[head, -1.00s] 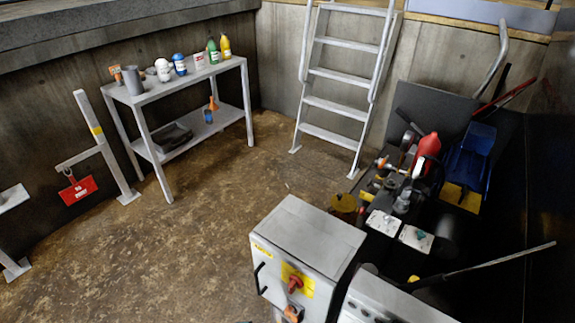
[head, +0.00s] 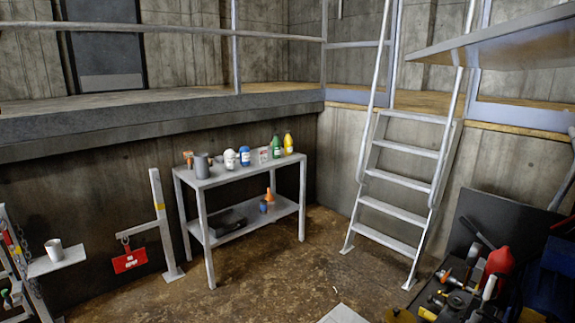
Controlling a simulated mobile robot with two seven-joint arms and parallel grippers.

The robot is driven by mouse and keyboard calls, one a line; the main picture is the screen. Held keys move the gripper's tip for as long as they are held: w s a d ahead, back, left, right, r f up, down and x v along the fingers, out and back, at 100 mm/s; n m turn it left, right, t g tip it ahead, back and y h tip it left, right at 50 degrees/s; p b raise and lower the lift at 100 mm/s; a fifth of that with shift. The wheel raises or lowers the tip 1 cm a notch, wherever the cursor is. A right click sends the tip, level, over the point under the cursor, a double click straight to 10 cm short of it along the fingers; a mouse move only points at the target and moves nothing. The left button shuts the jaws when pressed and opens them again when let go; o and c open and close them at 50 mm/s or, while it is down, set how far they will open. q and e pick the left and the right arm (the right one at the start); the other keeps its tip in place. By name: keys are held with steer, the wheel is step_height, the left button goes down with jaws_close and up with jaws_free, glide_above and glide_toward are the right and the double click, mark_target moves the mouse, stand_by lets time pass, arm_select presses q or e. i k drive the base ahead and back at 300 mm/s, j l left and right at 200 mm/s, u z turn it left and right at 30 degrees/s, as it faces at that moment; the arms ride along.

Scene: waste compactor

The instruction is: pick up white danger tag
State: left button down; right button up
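I cannot pick out a white danger tag for certain in the head view. A small white item with reddish marks (head: 264,155) stands on the top of the grey metal table (head: 213,179), among bottles and jars. It is too small to tell what it is. A red sign or tag (head: 130,261) hangs from the arm of a grey post at the left. Neither of my grippers shows.
A white mug (head: 55,251) stands on a small shelf at the left edge. A steep metal ladder (head: 394,180) stands right of the table. A cluttered dark bench with tools (head: 470,290) fills the lower right. The brown floor (head: 290,270) between is open.

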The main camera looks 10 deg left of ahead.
mark_target(262, 152)
steer(key=i+j+u, duration=0.1)
steer(key=j, duration=0.3)
steer(key=i+j+u, duration=0.1)
steer(key=j, duration=0.25)
steer(key=i+j+u, duration=0.1)
steer(key=i+j, duration=0.15)
steer(key=i+j+u, duration=0.1)
steer(key=j, duration=0.4)
steer(key=i+j+z, duration=0.3)
steer(key=i, duration=0.45)
steer(key=i+j+z, duration=0.35)
steer(key=i+j, duration=0.3)
steer(key=i+l, duration=0.1)
steer(key=i, duration=0.7)
steer(key=i+l+z, duration=0.15)
steer(key=i, duration=0.65)
